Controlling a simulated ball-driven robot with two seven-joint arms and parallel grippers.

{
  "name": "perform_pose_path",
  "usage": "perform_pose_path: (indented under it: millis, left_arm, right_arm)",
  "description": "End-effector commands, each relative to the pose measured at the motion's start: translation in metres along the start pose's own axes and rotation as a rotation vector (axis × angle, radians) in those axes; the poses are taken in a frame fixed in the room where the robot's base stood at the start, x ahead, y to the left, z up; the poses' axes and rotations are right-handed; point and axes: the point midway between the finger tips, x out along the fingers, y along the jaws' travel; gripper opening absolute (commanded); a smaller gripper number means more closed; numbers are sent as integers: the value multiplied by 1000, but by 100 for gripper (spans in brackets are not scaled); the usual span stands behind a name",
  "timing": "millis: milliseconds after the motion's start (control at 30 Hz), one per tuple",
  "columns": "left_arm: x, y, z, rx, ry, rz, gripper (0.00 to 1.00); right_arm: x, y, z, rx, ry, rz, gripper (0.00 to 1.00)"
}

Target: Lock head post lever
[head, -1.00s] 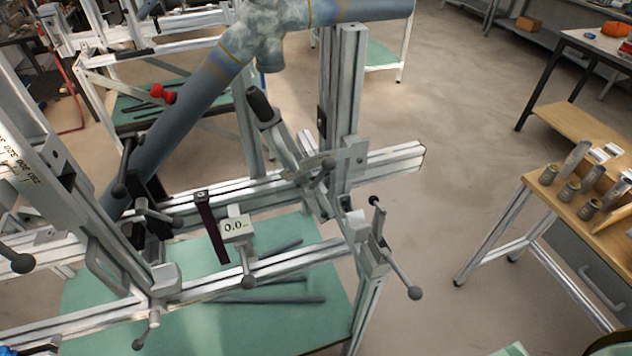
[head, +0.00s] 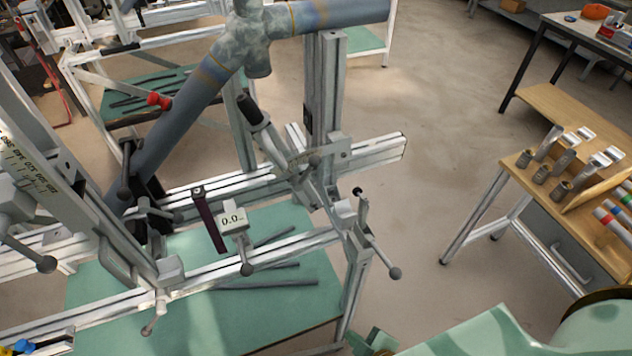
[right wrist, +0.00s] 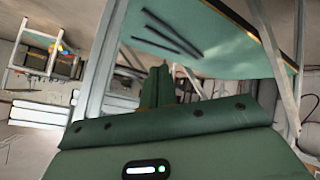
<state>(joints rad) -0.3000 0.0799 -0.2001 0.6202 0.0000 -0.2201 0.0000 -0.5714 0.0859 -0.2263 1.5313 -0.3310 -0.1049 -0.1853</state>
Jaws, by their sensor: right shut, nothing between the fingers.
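The upright head post (head: 325,90) stands on the far rail of the frame jig. A lever with a black grip (head: 250,108) leans up and left beside its foot. Below the post, a clamp carries a ball-ended lever (head: 380,255) that slopes down and right, with a black knob above it. I cannot tell which lever the task names. My right gripper (head: 371,340) is at the bottom edge, below and apart from these levers. In the right wrist view, its green fingers (right wrist: 158,88) are together and empty. My left gripper is not in view.
A grey bike frame tube (head: 180,120) slopes across the jig. A green table (head: 120,290) is under the jig. A wooden bench (head: 510,170) with tools stands right, with open floor between.

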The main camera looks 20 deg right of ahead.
Motion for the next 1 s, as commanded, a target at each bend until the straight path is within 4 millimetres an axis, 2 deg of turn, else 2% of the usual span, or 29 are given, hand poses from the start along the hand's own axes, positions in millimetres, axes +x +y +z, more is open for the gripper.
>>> perform_pose_path:
  millis: [33,100,200,300,400,500,567,1000]
  left_arm:
    - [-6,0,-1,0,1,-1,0]
    - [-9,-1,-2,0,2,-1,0]
    - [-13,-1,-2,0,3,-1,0]
    - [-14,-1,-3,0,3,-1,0]
    - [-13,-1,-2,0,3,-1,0]
    - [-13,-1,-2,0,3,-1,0]
    - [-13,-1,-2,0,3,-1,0]
    - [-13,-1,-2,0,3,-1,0]
  right_arm:
    - [-11,21,-40,-56,83,49,0]
    - [-28,50,-93,-148,197,128,0]
    - [-59,89,-162,-275,338,252,0]
    - [-93,120,-216,-391,448,374,0]
    - [-122,143,-254,-491,525,485,0]
    - [-145,157,-279,-574,569,568,0]
    - [-152,160,-286,-629,578,603,0]
    - [-150,159,-286,-670,570,614,0]
